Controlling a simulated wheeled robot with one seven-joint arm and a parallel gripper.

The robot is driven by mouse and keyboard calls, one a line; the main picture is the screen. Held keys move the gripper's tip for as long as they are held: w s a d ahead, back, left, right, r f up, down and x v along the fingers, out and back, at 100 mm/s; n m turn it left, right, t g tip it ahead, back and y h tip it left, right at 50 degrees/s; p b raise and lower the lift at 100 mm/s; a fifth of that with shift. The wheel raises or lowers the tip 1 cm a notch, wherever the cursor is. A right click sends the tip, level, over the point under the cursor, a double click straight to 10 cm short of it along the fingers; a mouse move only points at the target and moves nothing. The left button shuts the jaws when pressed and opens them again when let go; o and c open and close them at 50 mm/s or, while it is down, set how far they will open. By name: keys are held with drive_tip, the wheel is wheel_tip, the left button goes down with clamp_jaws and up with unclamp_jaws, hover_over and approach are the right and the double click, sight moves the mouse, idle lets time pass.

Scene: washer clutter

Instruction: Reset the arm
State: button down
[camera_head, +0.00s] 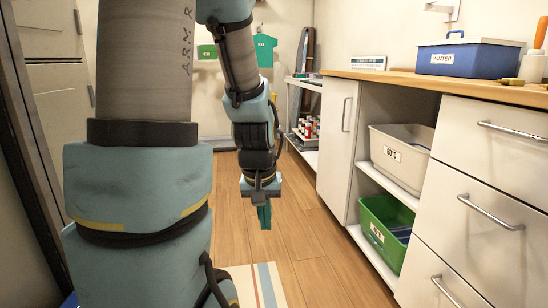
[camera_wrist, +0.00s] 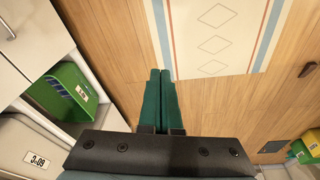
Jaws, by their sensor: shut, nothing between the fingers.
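My gripper (camera_head: 264,216) hangs pointing down over the wooden floor in the head view, in the open aisle left of the cabinets. Its two green fingers lie side by side with nothing between them, as the wrist view shows (camera_wrist: 160,75). My arm runs from the left foreground up and out of the picture, then down to the gripper. The gripper is apart from the cabinets and the floor.
On the right are a green bin (camera_head: 386,230) and a beige bin (camera_head: 396,165) on open shelves, beside white drawers (camera_head: 480,210). A blue box (camera_head: 470,60) stands on the wooden counter (camera_head: 440,82). A patterned mat (camera_wrist: 215,35) lies on the floor. Floor around the gripper is clear.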

drive_tip(key=s+a+r+p, duration=0.2)
drive_tip(key=s+a+r, duration=0.1)
drive_tip(key=s+a, duration=0.15)
drive_tip(key=w+d+p+v, duration=0.1)
drive_tip(key=w+p+v, duration=0.2)
drive_tip(key=p+v, duration=1.2)
drive_tip(key=w+d+r+p+v, duration=0.1)
drive_tip(key=w+p+v, duration=0.3)
drive_tip(key=p+v, duration=1.1)
drive_tip(key=shift+r+g+y+p, duration=0.3)
drive_tip(key=shift+r+p, duration=0.05)
drive_tip(key=shift+p, duration=0.3)
drive_tip(key=shift+s, duration=0.1)
